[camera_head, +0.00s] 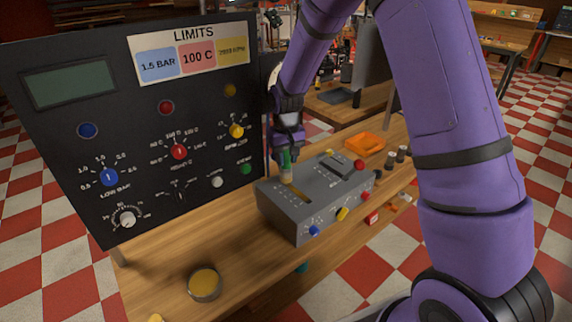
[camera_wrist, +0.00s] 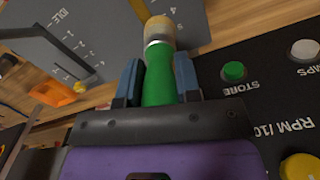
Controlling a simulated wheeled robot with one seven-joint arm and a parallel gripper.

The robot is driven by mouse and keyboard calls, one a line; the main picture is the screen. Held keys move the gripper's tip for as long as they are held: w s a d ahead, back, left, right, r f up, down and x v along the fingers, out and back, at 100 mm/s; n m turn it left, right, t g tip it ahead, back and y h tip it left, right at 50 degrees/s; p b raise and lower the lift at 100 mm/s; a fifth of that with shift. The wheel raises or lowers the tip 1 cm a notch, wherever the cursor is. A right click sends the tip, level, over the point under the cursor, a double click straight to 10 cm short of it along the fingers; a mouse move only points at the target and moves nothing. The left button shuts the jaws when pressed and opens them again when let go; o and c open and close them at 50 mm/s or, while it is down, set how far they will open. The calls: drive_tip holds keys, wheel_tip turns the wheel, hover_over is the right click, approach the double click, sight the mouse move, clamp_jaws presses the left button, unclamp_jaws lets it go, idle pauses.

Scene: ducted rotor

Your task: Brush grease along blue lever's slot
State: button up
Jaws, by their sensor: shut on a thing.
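My gripper (camera_head: 287,150) is shut on a brush with a green handle (camera_wrist: 158,80). Its pale bristles (camera_wrist: 158,28) point away from my gripper in the wrist view. In the head view the brush (camera_head: 286,172) stands roughly upright, bristles down, over the left end of the grey control box (camera_head: 305,228). A slot (camera_head: 297,192) with a yellow-brown look lies there, just below the bristles; I cannot tell if they touch. A blue knob (camera_head: 314,231) is on the box's front. No blue lever shows clearly; the brush and gripper may hide it.
A round tin of yellow grease (camera_head: 204,271) stands at the bench's front left. A black LIMITS panel (camera_head: 60,150) rises at the left, close to my gripper. An orange tray (camera_head: 365,143) and small dark cylinders (camera_head: 390,160) lie behind the box. Bare bench (camera_head: 160,250) lies before the panel.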

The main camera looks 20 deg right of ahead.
drive_tip(key=shift+r, duration=1.85)
